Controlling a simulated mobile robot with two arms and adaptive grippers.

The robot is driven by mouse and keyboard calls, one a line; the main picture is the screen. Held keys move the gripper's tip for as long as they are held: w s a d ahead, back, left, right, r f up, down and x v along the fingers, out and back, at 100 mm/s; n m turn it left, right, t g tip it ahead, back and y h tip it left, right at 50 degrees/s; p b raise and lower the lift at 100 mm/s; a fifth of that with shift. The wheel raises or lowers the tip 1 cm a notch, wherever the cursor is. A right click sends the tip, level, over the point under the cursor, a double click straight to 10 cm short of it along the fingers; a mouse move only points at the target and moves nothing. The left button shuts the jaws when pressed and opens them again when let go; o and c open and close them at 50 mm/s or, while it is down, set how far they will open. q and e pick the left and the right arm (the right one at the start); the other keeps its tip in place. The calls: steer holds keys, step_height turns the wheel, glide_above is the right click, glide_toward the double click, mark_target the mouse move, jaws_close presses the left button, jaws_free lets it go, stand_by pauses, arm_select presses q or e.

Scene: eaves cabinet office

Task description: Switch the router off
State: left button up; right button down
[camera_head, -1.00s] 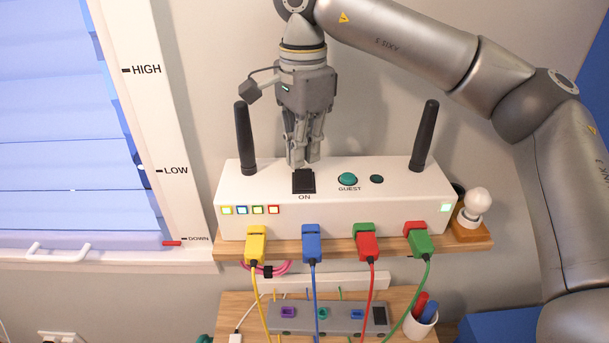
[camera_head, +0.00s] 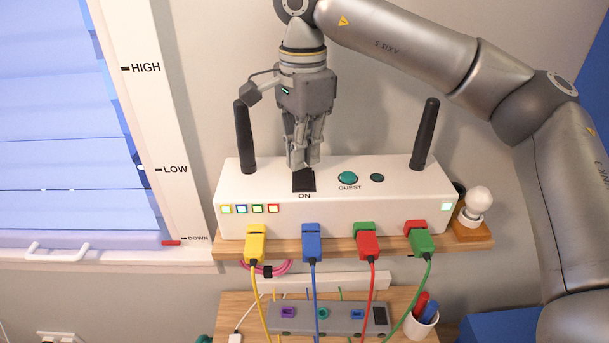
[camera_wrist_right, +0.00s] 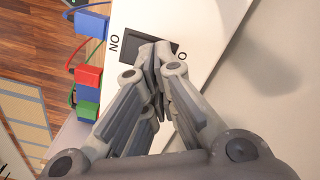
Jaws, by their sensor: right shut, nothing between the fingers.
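The white router (camera_head: 330,213) stands on a wooden shelf, with two black antennas on top. Its black rocker switch (camera_head: 304,184) is on the top face, above the printed word ON. My right gripper (camera_head: 305,168) points down with its fingers shut and empty, its tips at the back part of the switch. In the right wrist view the shut fingertips (camera_wrist_right: 153,47) overlap the black switch (camera_wrist_right: 128,44); whether they press on it I cannot tell. The small light at the router's right end (camera_head: 446,208) glows pale green. My left gripper is not in view.
A green GUEST button (camera_head: 347,178) and a small dark button (camera_head: 377,178) lie right of the switch. Yellow, blue, red and green plugs (camera_head: 311,240) line the front. A bulb (camera_head: 478,200) stands at right. A power strip (camera_head: 340,322) lies below.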

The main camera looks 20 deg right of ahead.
mark_target(303, 171)
steer(key=shift+f+b, duration=0.65)
steer(key=shift+f, duration=0.3)
stand_by(0.3)
steer(key=shift+r, duration=0.15)
steer(key=shift+r+p, duration=0.9)
steer(key=shift+r, duration=0.05)
steer(key=shift+r+p, duration=1.9)
steer(key=shift+r, duration=0.6)
steer(key=shift+f, duration=0.1)
